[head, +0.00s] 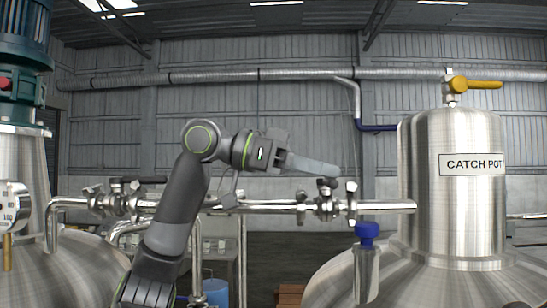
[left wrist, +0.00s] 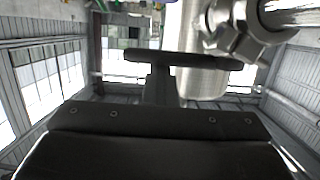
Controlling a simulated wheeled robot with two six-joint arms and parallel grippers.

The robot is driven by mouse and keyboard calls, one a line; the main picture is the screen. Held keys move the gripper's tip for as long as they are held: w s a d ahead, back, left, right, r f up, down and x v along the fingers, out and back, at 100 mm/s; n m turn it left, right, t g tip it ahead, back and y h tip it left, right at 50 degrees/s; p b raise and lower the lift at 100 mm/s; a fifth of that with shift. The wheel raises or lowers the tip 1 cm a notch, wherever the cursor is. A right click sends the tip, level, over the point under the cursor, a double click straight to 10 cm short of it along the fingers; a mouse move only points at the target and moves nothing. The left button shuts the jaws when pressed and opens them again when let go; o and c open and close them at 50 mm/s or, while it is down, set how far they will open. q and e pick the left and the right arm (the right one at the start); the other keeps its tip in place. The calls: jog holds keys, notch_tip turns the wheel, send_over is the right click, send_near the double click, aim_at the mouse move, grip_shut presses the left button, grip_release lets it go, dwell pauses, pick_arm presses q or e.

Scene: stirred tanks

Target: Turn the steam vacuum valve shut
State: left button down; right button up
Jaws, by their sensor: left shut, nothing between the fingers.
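My left gripper (head: 334,171) is shut and empty, its fingers pointing right, at the valve (head: 325,203) on the horizontal pipe near the catch pot. The valve's dark lever handle (head: 327,183) shows just below the fingertips and seems to point towards the camera. In the left wrist view a dark bar (left wrist: 185,62), apparently this handle, crosses in front of the narrow fingers (left wrist: 161,86). Fingers and handle are very close; I cannot tell whether they touch. No label on this valve is readable. My right gripper is not in view.
A second valve with a dark lever (head: 140,180) sits on the pipe at the left. The steel catch pot (head: 458,205) stands right, with a yellow-handled valve (head: 475,85) on top. A blue-capped fitting (head: 367,235) is below the pipe. The space above the pipe is open.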

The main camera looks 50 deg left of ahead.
pick_arm(q)
jog(key=b+v, duration=0.2)
jog(key=v, duration=1.5)
jog(key=shift+s+a+b, duration=0.15)
jog(key=shift+a+b, duration=0.1)
jog(key=shift+b, duration=0.1)
